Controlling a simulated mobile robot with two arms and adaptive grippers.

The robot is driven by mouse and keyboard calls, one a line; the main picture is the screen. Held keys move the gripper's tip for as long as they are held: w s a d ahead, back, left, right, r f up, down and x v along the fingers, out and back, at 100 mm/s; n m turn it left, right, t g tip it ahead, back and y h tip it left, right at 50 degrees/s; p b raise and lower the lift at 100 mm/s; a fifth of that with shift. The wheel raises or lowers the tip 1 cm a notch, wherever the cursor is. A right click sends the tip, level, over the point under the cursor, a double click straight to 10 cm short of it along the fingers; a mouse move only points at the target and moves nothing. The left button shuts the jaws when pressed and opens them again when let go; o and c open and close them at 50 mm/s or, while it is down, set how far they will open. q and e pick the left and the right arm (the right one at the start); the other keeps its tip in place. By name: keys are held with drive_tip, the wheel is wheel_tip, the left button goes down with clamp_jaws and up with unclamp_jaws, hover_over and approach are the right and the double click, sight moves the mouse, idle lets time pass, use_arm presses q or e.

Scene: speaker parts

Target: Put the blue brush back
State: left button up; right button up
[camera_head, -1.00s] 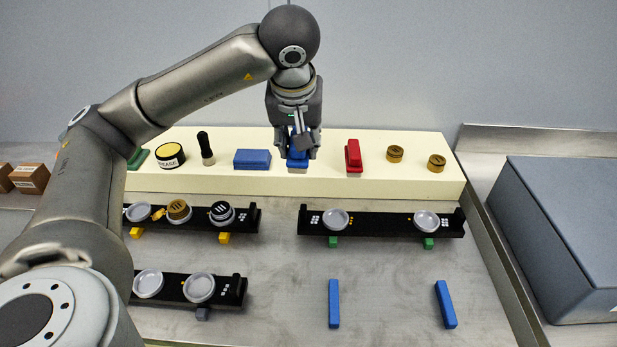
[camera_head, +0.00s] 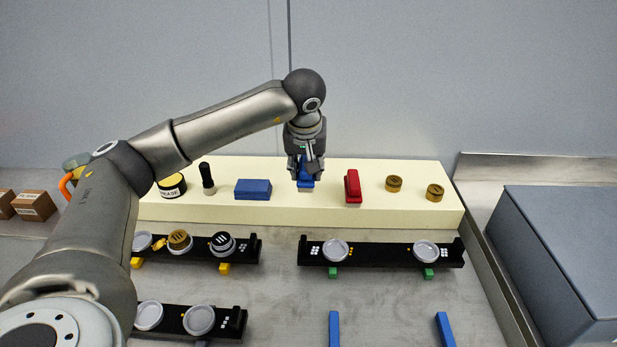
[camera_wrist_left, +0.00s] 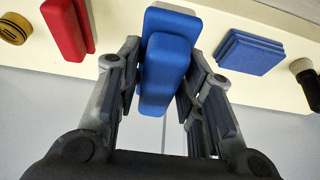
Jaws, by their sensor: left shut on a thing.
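The blue brush (camera_head: 306,182) is on the cream shelf (camera_head: 290,214), between a blue block and a red brush. My left gripper (camera_head: 306,174) is shut on its blue handle from above. The left wrist view shows the blue brush (camera_wrist_left: 168,62) between both fingers (camera_wrist_left: 163,84), with its pale bristle end towards the shelf. I cannot tell whether the bristles touch the shelf or hover just above it. My right gripper does not show.
On the shelf stand a blue block (camera_head: 253,189), a red brush (camera_head: 353,186), a black-handled brush (camera_head: 208,179), a yellow tin (camera_head: 172,186) and two brass pieces (camera_head: 394,183). Black racks (camera_head: 385,254) with grey dishes stand in front. A grey box (camera_head: 560,260) is at right.

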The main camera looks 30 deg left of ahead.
use_arm(q)
drive_tip(key=w+f, duration=0.1)
drive_tip(key=w+a+f, duration=0.1)
drive_tip(key=f, duration=0.1)
drive_tip(key=shift+w+a+f, duration=0.1)
drive_tip(key=shift+w+f, duration=0.1)
drive_tip(key=shift+w, duration=0.1)
wheel_tip(320, 180, down, 2)
drive_tip(key=shift+w+f+p, duration=0.1)
drive_tip(key=shift+p, duration=0.7)
drive_tip(key=shift+a+f, duration=0.1)
drive_tip(key=shift+f, duration=0.4)
drive_tip(key=o, duration=1)
drive_tip(key=shift+c, duration=0.2)
drive_tip(key=shift+o, duration=1.5)
